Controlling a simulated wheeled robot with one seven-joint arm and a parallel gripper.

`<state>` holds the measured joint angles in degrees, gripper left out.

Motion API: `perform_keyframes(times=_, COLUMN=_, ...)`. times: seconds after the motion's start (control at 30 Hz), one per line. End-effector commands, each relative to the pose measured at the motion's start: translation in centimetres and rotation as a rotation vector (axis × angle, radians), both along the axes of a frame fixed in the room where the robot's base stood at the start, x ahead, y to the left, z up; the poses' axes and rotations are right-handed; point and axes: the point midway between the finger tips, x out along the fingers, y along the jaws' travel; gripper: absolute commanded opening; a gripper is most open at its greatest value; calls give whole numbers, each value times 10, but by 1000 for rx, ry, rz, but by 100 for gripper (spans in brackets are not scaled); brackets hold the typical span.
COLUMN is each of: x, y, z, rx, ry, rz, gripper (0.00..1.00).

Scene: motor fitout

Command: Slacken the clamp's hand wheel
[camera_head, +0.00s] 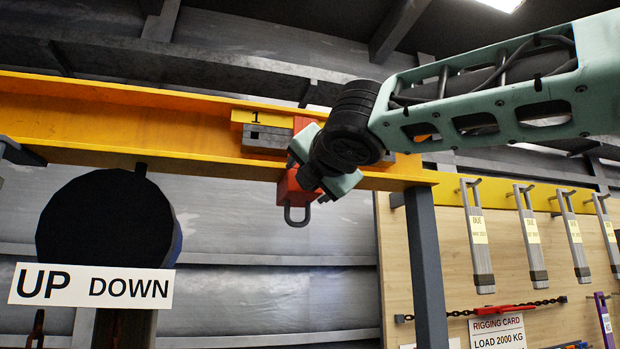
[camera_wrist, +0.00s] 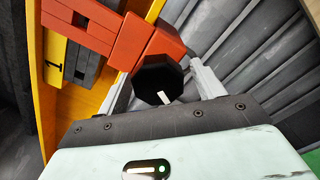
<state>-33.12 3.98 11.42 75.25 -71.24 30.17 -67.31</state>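The red clamp (camera_head: 299,186) hangs on the yellow beam, with a dark shackle (camera_head: 297,214) below it. The clamp's red body (camera_wrist: 150,40) also shows in the wrist view. Its black, many-sided hand wheel (camera_wrist: 158,78) with a white mark faces my wrist camera. My gripper (camera_wrist: 166,84) has one pale finger on each side of the wheel, with a gap seen at least on the right. Whether the left finger touches the wheel I cannot tell. In the head view my wrist hides the wheel and much of the clamp.
The yellow beam (camera_head: 90,125) runs across above, with a grey block (camera_head: 265,139) and a "1" label beside the clamp. A grey post (camera_head: 425,265) stands to the right. A dark disc (camera_head: 105,220) with an UP DOWN sign (camera_head: 90,287) is at left. Slings (camera_head: 478,240) hang on the board.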

Motion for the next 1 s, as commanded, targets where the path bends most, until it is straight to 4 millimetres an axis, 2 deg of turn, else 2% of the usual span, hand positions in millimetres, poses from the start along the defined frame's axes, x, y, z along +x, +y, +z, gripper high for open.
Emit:
perform_keyframes(times=0.17, x=-4, y=-2, z=0, rx=2, ry=-2, rz=-1, gripper=67)
perform_keyframes(times=0.27, x=-15, y=-5, z=0, rx=3, ry=-4, rz=-1, gripper=67)
perform_keyframes(times=0.8, x=-130, y=-38, z=-2, rx=2, ry=-3, rz=1, gripper=67)
perform_keyframes(times=1.0, x=-158, y=-45, z=-1, rx=2, ry=-2, rz=1, gripper=67)
